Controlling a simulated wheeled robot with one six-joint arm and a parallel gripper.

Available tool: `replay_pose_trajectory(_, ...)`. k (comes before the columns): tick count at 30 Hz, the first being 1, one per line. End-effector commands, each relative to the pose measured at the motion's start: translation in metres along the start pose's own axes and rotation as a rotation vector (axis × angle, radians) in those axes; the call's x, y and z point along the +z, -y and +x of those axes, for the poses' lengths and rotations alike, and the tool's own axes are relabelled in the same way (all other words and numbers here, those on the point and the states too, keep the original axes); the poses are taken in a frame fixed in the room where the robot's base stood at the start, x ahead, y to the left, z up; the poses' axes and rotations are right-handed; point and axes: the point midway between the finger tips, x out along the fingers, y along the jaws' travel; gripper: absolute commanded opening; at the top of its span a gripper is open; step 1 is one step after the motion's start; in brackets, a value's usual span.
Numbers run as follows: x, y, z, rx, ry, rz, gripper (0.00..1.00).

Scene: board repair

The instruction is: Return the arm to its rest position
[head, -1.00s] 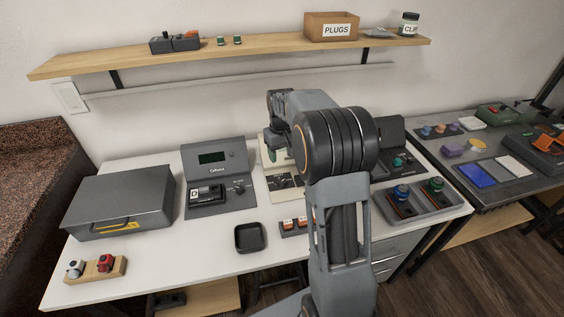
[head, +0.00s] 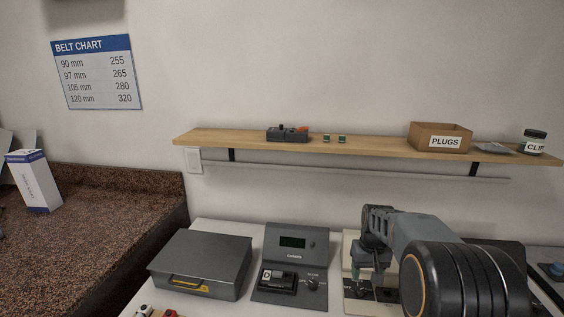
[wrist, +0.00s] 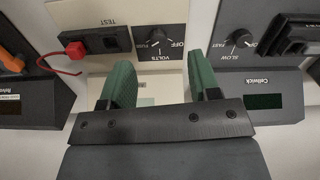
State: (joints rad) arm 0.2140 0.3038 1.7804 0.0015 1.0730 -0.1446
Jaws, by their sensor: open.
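My arm (head: 420,240) reaches over the white bench at the lower right of the head view. My gripper (head: 366,276) points down over a cream-panelled test unit (head: 351,248). In the wrist view, the two green fingers of my gripper (wrist: 160,78) stand apart with nothing between them. Beyond them shows the test unit's dark panel (wrist: 160,18), with a knob marked VOLTS. I cannot tell the exact gap between the fingertips and the unit.
A grey meter unit (head: 295,240) and a grey lidded case (head: 205,258) stand left of my gripper. A wooden shelf (head: 380,150) runs above, holding a PLUGS box (head: 440,137) and a jar (head: 534,142). A red plug (wrist: 75,49) with a red wire shows in the wrist view.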

Motion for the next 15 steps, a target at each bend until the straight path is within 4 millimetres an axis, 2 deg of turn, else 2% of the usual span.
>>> replay_pose_trajectory(1, 0.020, 0.009, -0.015, 0.002, -0.017, 0.009, 0.56)
replay_pose_trajectory(9, 0.119, 0.051, -0.061, 0.003, -0.127, 0.022, 0.56)
replay_pose_trajectory(15, 0.169, 0.069, -0.083, -0.002, -0.212, -0.015, 0.56)
